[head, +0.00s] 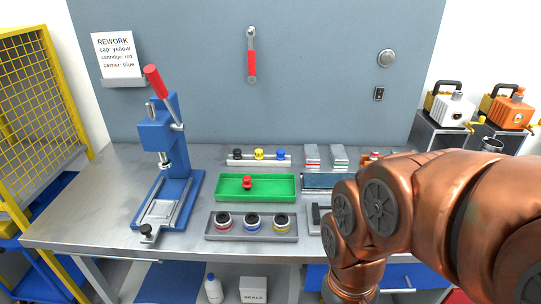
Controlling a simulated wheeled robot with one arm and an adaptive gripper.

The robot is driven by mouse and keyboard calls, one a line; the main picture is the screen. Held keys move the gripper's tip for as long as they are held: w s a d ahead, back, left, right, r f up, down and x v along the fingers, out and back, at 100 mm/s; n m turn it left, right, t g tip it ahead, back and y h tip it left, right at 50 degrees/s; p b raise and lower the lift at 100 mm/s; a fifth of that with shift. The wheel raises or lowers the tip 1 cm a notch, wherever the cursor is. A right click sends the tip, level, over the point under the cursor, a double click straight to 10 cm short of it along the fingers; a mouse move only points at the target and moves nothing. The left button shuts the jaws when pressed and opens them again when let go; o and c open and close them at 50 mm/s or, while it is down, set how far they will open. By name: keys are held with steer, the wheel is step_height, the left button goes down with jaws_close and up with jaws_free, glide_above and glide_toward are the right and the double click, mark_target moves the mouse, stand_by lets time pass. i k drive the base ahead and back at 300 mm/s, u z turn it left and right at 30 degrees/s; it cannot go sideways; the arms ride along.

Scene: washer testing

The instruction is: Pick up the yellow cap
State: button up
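The yellow cap (259,153) sits in the middle of a pale holder strip (245,162) near the back of the bench. A black cap (237,153) is to its left and a blue cap (281,154) to its right. My copper-coloured arm comes in from the right and bends down at the front right of the bench, well away from the yellow cap. My gripper does not show in this view. Nothing covers the yellow cap.
A green tray (224,188) with a red part (247,182) lies in front of the strip. A grey tray (225,236) holds three round parts. A blue press (172,170) with a red handle stands left. Small boxes (312,155) stand right of the strip.

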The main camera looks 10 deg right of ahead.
mark_target(259, 153)
steer(key=k, duration=0.6)
steer(key=u, duration=0.65)
steer(key=i, duration=1.65)
steer(key=z, duration=0.4)
